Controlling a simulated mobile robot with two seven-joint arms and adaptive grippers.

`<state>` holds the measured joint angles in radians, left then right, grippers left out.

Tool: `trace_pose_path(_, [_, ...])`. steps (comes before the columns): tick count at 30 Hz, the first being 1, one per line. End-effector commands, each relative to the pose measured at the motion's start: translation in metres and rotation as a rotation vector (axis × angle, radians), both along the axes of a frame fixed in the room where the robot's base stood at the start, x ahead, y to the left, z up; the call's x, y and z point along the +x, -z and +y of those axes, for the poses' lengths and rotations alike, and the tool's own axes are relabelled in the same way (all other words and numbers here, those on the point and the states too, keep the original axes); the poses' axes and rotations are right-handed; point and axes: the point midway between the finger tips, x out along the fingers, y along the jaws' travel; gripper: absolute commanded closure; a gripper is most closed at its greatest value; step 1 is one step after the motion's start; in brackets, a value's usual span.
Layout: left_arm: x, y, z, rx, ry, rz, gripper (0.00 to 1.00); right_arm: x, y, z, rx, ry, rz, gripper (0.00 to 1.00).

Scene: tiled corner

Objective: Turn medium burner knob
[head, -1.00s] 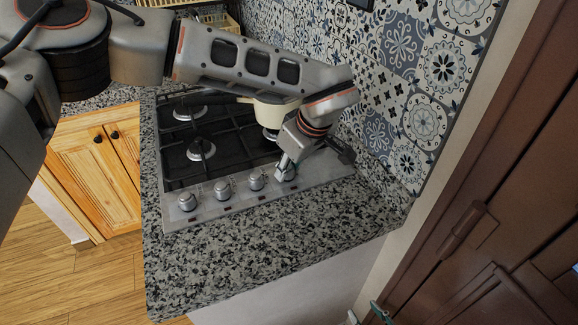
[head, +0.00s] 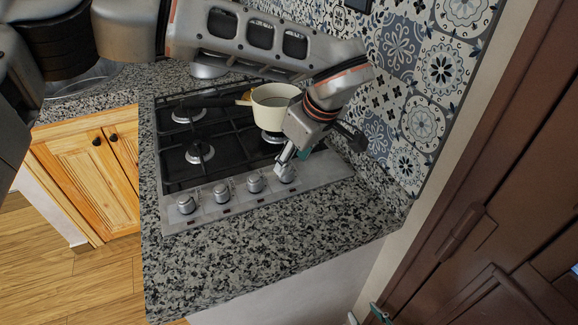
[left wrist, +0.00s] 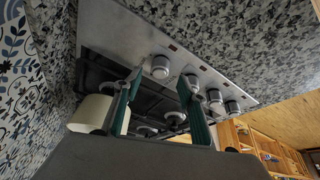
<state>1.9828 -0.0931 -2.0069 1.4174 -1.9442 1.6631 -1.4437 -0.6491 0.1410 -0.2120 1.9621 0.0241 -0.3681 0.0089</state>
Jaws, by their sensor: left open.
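A gas cooktop (head: 315,173) is set in the counter, with a row of several round silver knobs along its front panel. My left gripper (head: 283,169) is at the rightmost knob (head: 288,175) in the head view and partly covers it. In the left wrist view, the open fingers (left wrist: 160,75) point toward the nearest knob (left wrist: 160,67), which shows between the tips; contact cannot be told. The other knobs (head: 255,182) (head: 221,191) (head: 186,204) stand free to the left. Two small teal tips (head: 366,314) at the bottom edge look like part of my right gripper; most of it is hidden.
Black grates cover the burners. A patterned tile wall (head: 400,90) rises close on the right. The speckled counter (head: 270,240) in front of the knobs is clear.

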Motion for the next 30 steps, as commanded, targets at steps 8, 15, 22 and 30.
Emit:
trace_pose_path(8, [-0.015, -0.048, -0.013, 0.001, 0.000, -0.002, 0.59, 0.000, 0.000, 0.001, 0.001, 0.000, -0.001, 0.64])
trace_pose_path(15, [-0.021, -0.064, -0.017, 0.001, 0.000, -0.001, 0.59, 0.000, 0.000, 0.001, 0.002, 0.001, -0.001, 0.64])
trace_pose_path(22, [-0.021, -0.065, -0.017, 0.001, 0.000, 0.001, 0.59, 0.000, 0.000, 0.001, 0.002, 0.001, -0.001, 0.64])
trace_pose_path(30, [-0.017, -0.060, -0.013, 0.000, 0.079, 0.035, 1.00, 0.000, 0.003, 0.001, 0.002, 0.000, 0.001, 0.64])
